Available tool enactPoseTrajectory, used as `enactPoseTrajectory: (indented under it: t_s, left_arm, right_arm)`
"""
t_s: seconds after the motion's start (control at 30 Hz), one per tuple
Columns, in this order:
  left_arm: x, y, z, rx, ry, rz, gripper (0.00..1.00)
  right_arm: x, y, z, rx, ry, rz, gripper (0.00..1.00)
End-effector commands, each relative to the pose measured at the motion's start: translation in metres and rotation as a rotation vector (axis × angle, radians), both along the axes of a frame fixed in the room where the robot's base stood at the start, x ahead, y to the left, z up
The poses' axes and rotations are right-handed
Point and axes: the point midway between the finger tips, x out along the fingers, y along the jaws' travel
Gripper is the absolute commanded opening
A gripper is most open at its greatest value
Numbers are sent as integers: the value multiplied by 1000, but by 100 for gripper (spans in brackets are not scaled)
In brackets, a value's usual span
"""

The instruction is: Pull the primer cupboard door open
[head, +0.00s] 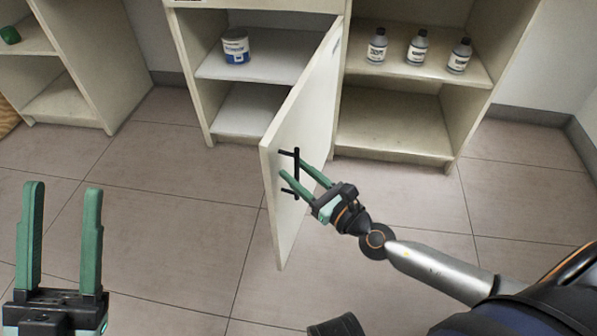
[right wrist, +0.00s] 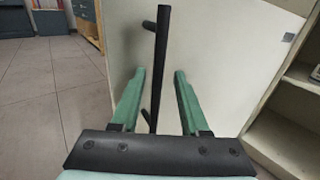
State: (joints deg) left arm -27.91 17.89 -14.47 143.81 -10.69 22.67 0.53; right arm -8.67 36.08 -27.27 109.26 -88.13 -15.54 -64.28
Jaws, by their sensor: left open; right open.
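The primer cupboard door (head: 306,125) is a cream panel standing wide open, swung out toward me from its cupboard. Its black bar handle (head: 297,172) is on the door's outer face near the free edge. My right gripper (head: 305,173) is open at the handle. In the right wrist view the handle (right wrist: 160,65) runs upright between the two green fingers, with a gap on each side. My left gripper (head: 65,190) is open and empty at the lower left, far from the door.
Inside the open cupboard a white and blue tin (head: 236,47) stands on the shelf. Several grey bottles (head: 418,47) stand on the shelf to the right. Another shelf unit (head: 84,70) is at the left. The tiled floor (head: 170,200) between is clear.

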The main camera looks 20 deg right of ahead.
Motion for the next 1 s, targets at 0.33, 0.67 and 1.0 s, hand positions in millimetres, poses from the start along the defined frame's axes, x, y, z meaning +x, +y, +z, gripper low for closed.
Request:
enactPoseTrajectory:
  t_s: [0.33,0.67,1.0]
  left_arm:
    - [0,0,-3,1,0,0,50]
    - [1,-1,-16,12,3,4,50]
    - [1,-2,-17,15,5,6,50]
  right_arm:
    - [-13,-3,-3,-1,4,2,45]
    - [-68,-23,-4,-5,6,4,45]
    - [-111,-38,-1,-2,3,1,45]
